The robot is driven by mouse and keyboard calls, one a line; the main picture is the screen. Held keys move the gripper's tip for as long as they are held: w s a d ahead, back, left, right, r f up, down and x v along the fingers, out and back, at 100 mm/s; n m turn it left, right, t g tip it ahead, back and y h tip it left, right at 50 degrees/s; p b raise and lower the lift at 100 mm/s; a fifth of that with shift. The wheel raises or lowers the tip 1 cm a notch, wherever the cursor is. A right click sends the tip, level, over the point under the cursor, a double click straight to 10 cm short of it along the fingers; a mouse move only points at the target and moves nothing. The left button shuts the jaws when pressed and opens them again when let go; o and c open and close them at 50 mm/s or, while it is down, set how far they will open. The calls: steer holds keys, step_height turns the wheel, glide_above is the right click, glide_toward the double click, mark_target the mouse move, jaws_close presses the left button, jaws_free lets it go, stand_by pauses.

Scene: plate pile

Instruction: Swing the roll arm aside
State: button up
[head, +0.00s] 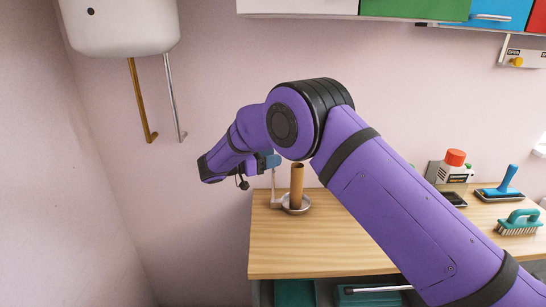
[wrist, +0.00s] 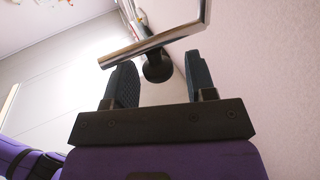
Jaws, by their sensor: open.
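An upright brown cardboard tube (head: 297,185) stands on a round metal base (head: 299,207) near the counter's left back. A thin metal rod (head: 273,188), which looks like the roll arm, rises beside the tube's left. My gripper (head: 268,161) is small and partly hidden behind my wrist, close to the rod's top. In the wrist view my gripper (wrist: 160,62) has its two dark fingers apart. A shiny bent metal bar (wrist: 160,41) crosses above the fingertips. I see nothing held, and I cannot tell whether the fingers touch the bar.
The wooden counter (head: 310,250) is mostly clear at left front. Cupboards (head: 410,8) hang above. A white tank (head: 120,25) with pipes is at upper left.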

steer(key=v, duration=1)
